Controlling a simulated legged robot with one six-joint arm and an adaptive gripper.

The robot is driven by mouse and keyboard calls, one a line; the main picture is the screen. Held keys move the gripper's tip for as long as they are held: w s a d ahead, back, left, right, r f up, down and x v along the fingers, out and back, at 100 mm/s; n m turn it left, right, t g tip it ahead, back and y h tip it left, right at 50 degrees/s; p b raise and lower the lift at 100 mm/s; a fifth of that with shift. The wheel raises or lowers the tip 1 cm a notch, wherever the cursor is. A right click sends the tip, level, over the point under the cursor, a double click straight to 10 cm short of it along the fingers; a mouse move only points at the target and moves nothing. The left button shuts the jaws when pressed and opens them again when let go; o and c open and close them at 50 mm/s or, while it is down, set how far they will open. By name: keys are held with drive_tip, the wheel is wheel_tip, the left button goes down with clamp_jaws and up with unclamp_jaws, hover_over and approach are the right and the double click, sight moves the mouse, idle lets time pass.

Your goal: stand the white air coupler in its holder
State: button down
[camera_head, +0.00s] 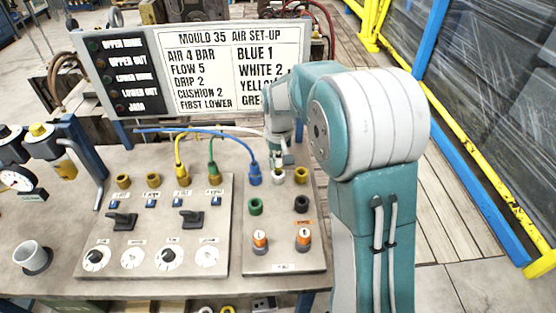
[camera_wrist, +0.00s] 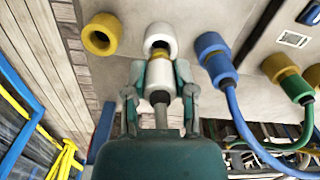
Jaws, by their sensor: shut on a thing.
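My gripper (camera_wrist: 158,95) is shut on the white air coupler (camera_wrist: 158,76), with one finger on each side of its body. The coupler's brass-coloured end points at a white ring-shaped holder (camera_wrist: 160,36) and overlaps its dark opening. I cannot tell how far, if at all, the end is inside. In the head view my gripper (camera_head: 281,146) is above the panel's right part, partly hidden by my arm. The white holder (camera_head: 278,174) shows just below it there.
A blue coupler (camera_wrist: 217,62) with its hose stands close beside the white holder; green (camera_head: 213,170) and yellow (camera_head: 182,170) ones stand farther left. An empty yellow ring (camera_wrist: 101,36) is on the other side. A sign board (camera_head: 235,65) stands behind.

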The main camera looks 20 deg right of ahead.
drive_tip(key=shift+f, duration=1.15)
idle(0.9)
idle(0.3)
drive_tip(key=shift+c, duration=1.8)
unclamp_jaws()
drive_tip(key=o, duration=0.4)
drive_tip(key=shift+c, duration=0.2)
drive_tip(key=shift+r, duration=3.8)
